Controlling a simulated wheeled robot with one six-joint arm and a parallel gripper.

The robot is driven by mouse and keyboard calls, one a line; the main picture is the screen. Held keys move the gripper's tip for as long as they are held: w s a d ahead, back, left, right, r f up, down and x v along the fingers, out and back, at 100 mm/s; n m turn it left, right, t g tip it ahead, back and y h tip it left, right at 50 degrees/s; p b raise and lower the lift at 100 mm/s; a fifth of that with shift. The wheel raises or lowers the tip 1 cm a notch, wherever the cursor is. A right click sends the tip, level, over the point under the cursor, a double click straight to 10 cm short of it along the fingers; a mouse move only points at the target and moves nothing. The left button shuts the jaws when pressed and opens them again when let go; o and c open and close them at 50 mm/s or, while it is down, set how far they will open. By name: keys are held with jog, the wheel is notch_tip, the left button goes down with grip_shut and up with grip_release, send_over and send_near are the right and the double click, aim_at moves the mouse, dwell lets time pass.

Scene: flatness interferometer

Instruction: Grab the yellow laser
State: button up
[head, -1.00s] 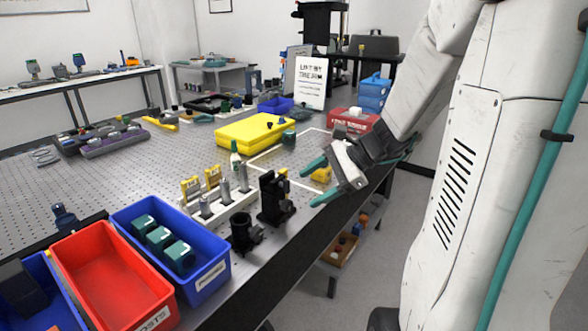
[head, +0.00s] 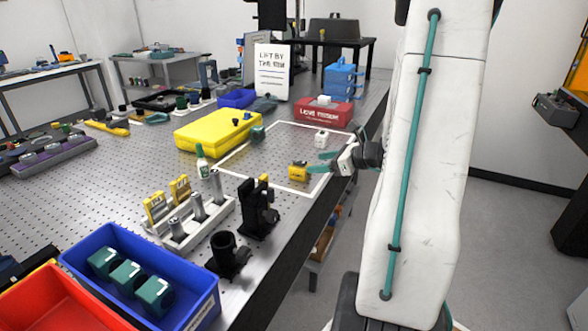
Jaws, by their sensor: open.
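The yellow laser (head: 298,171) is a small yellow block with a dark part. It sits on the perforated table inside a white outlined square, near the square's front edge. My gripper (head: 322,162) has teal fingers and reaches in over the table's right edge, just right of the yellow laser. The fingers are open, with one fingertip close to the block. I cannot tell whether it touches. Nothing shows held between the fingers.
A white block (head: 322,138) stands behind my gripper inside the square. A red box (head: 323,112) and a yellow case (head: 217,131) lie beyond. A black mount (head: 258,208) and a post rack (head: 195,222) stand nearer. The square's middle is clear.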

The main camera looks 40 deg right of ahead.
aim_at(300, 165)
jog(key=x, duration=0.3)
jog(key=a+x, duration=0.1)
jog(key=x, duration=0.3)
jog(key=shift+a+f, duration=0.1)
jog(key=shift+f, duration=0.15)
jog(key=shift+s, duration=0.1)
grip_shut()
